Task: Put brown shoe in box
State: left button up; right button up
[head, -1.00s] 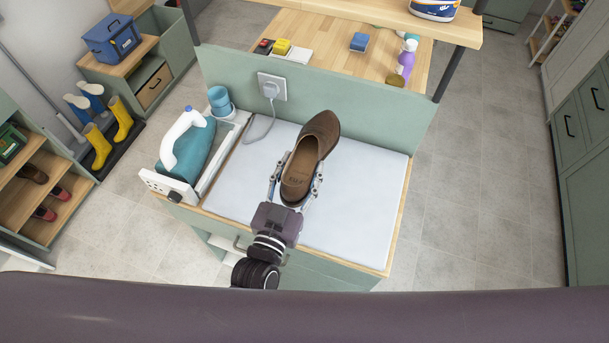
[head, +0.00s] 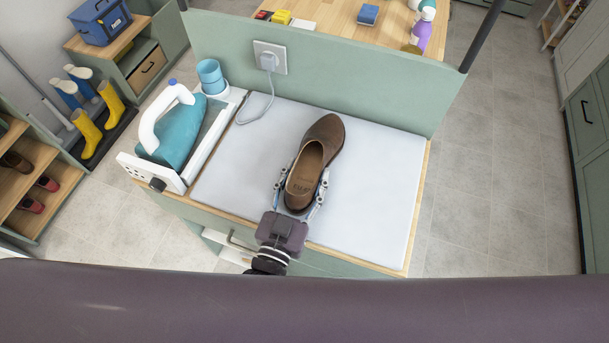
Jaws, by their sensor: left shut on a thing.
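The brown shoe (head: 322,141) is over the white padded top of the green cabinet, toe pointing to the back right, opening up. My left gripper (head: 302,187) is shut on its heel end, one finger on each side. I cannot tell whether the sole touches the white top. A blue box (head: 101,24) with a handle stands on the wooden-topped bench at the upper left; its inside cannot be made out. My right gripper is not in view.
A green back panel (head: 345,77) with a socket rises behind. Boots (head: 86,130) and a shoe rack (head: 42,200) are at left. The floor at right is clear.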

pick_arm(q)
jog(key=shift+w, duration=0.1)
jog(key=o, duration=1.1)
jog(key=shift+c, duration=0.2)
jog(key=o, duration=0.4)
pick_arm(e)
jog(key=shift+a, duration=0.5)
